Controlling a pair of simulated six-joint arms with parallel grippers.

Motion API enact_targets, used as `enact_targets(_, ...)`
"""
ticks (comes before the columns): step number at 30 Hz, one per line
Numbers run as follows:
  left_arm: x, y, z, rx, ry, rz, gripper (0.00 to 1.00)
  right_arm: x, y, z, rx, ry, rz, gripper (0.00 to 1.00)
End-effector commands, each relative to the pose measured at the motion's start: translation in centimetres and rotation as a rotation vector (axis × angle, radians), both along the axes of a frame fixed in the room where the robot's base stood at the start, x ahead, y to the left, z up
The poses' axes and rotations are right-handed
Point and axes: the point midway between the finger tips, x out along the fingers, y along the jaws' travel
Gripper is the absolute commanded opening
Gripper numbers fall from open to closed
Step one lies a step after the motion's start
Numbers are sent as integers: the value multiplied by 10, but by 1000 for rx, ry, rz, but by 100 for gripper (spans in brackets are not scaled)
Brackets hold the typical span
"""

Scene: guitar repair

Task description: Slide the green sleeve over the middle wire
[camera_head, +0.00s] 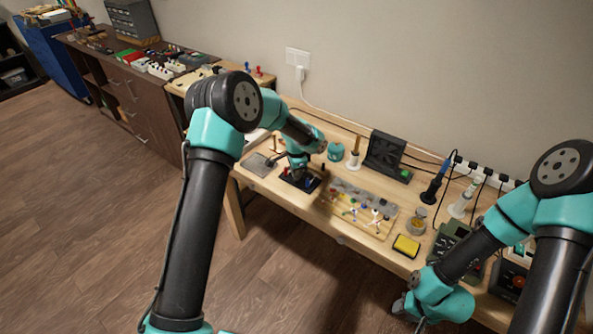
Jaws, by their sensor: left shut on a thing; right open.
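My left gripper (297,174) points down at a small dark tray (312,186) that holds tiny coloured pieces. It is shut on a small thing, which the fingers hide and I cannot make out. I cannot pick out the green sleeve for certain. To the right, a wooden board (338,213) carries several thin coloured wires (375,214), too small to tell which is the middle one. My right gripper (402,307) is open and empty, low at the right, in front of the bench edge and apart from the board.
A yellow sponge (406,246) and a small round tin (416,226) sit right of the board. A soldering iron in its stand (431,190) and green-cased devices (452,238) crowd the bench's right side. A dark fan box (385,153) stands behind the board.

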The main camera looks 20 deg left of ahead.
Motion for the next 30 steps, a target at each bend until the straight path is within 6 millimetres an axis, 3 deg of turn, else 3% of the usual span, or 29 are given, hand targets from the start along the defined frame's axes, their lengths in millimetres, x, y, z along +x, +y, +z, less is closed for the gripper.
enact_targets(30, 0, 0, -12, -1, 1, 0, 6, 0, 0, 0, 0, 0, 0, 43)
